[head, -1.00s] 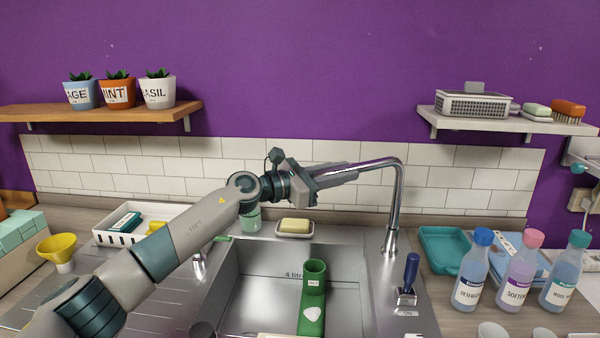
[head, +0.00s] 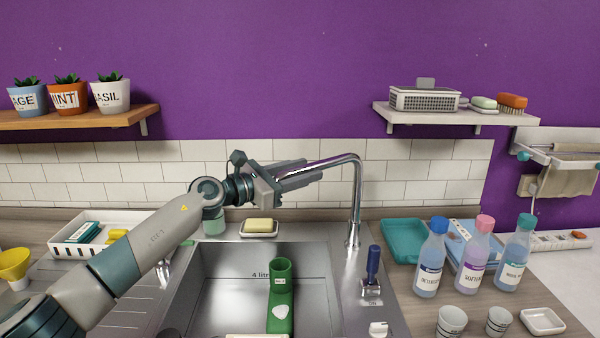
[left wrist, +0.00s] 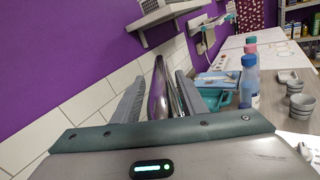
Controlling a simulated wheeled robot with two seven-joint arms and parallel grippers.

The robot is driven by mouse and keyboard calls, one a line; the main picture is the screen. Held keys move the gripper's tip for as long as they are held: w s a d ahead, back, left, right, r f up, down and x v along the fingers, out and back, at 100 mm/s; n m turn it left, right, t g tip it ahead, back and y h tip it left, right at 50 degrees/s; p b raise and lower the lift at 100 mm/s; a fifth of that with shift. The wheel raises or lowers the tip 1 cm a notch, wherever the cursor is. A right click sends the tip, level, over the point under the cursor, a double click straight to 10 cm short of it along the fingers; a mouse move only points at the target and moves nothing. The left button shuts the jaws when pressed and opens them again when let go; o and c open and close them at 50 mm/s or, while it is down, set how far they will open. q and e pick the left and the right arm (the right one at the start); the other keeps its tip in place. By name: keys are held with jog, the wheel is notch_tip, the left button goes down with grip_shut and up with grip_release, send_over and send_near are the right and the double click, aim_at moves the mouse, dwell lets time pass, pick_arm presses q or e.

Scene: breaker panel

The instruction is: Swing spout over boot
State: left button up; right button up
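The chrome spout (head: 345,159) rises from its base behind the sink and arches left toward my left gripper. My left gripper (head: 318,170) is around the spout's outer end, above the back of the sink. In the left wrist view the spout (left wrist: 159,90) stands between the two spread fingers (left wrist: 160,82), with a gap visible at its left. I cannot tell whether a finger touches it. The boot (head: 280,298), green with a tall open shaft, stands in the sink, in front of and below the gripper. My right gripper is not in view.
The steel sink (head: 225,290) has a blue-handled lever (head: 373,265) at its right. A soap dish with yellow soap (head: 259,226) sits behind it. Several bottles (head: 431,258) and cups (head: 451,322) stand on the right counter. A white shelf (head: 440,117) hangs above right.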

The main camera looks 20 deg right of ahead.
pick_arm(q)
jog(key=shift+a, duration=0.1)
